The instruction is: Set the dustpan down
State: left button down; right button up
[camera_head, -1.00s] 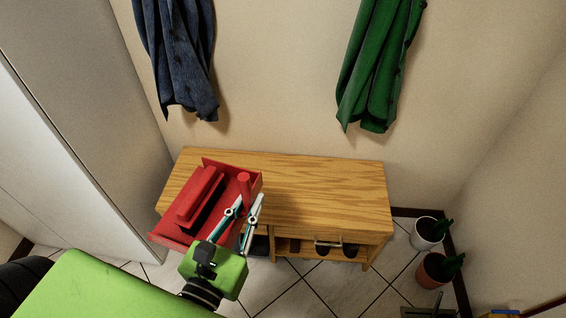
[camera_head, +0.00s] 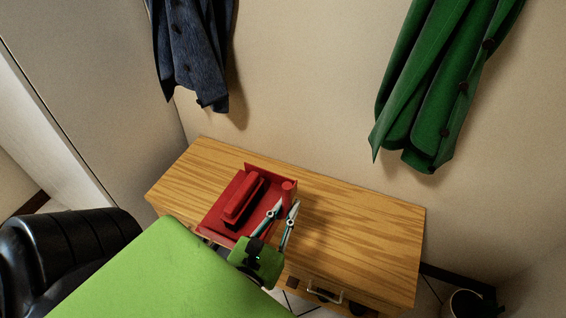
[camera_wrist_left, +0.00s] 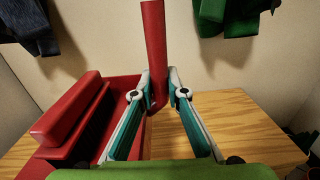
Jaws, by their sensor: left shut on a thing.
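The red dustpan (camera_head: 218,214) is at the front left part of the wooden bench top (camera_head: 350,221). A red brush-like block lies in its pan. My left gripper (camera_head: 283,206) is shut on the dustpan's red upright handle. In the left wrist view the handle (camera_wrist_left: 154,45) stands between the two fingers (camera_wrist_left: 155,92), with the pan to its left. I cannot tell whether the dustpan's underside touches the bench. My right gripper does not show.
A blue coat (camera_head: 190,55) and a green coat (camera_head: 440,90) hang on the wall behind the bench. A grey cabinet (camera_head: 100,90) stands at the left. The bench top is clear to the right of the dustpan. A potted plant (camera_head: 468,303) stands on the floor at right.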

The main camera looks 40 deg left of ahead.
aim_at(283, 218)
pick_arm(q)
jog(key=shift+y, duration=0.3)
jog(key=f, duration=0.2)
jog(key=a+f+b, duration=0.1)
jog(key=f, duration=0.1)
jog(key=shift+f+b, duration=0.2)
jog(key=shift+b, duration=0.1)
jog(key=shift+f, duration=0.35)
jog(key=shift+w+a+f, duration=0.1)
jog(key=shift+w+f, duration=0.1)
jog(key=w+f+b, duration=0.1)
jog(key=w+f, duration=0.3)
jog(key=w+f+b, duration=0.2)
jog(key=w+f, duration=0.2)
jog(key=w, duration=0.1)
jog(key=w+f+b, duration=0.1)
jog(key=w+f, duration=0.3)
jog(key=shift+w+f, duration=0.2)
jog(key=shift+w, duration=0.15)
jog(key=shift+f, duration=0.15)
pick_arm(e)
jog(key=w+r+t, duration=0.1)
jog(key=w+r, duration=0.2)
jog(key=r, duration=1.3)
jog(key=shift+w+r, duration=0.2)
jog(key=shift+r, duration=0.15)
